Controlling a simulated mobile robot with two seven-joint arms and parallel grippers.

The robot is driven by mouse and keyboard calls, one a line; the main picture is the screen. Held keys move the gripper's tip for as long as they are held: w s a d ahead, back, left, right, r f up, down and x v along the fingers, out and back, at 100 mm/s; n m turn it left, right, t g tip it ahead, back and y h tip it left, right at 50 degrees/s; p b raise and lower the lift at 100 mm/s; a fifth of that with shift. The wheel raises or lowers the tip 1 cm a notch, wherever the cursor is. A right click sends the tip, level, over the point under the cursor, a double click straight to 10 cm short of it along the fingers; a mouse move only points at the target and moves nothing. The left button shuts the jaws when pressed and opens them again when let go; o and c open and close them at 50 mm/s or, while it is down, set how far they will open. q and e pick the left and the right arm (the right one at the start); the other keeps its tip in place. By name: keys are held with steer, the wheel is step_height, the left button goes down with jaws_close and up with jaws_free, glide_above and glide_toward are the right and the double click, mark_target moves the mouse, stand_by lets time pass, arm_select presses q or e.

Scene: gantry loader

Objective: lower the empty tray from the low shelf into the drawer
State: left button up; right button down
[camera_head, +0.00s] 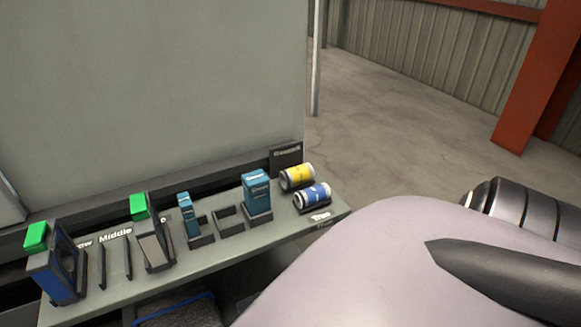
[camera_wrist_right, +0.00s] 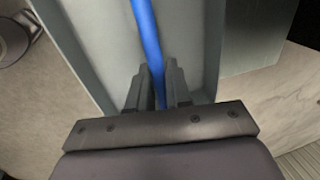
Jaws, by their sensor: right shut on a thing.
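In the right wrist view, my right gripper (camera_wrist_right: 157,72) is shut on a thin blue rim (camera_wrist_right: 144,24), which runs up the picture between the two fingers. The rim appears to be the edge of the tray. In the head view, a dark, grainy surface with a blue edge (camera_head: 176,306) shows low down, below the counter, partly cut off by the picture's bottom edge. It appears to be the same tray; its inside is mostly hidden. My right gripper is hidden in the head view, and my left gripper is out of sight. I cannot make out the low shelf or the drawer clearly.
A large grey panel (camera_head: 150,80) stands behind. Open floor (camera_head: 400,130) lies to the right.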

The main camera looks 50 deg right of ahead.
steer(key=shift+r+p, duration=1.05)
steer(key=shift+r, duration=0.15)
steer(key=shift+r+p, duration=0.35)
steer(key=shift+f, duration=0.1)
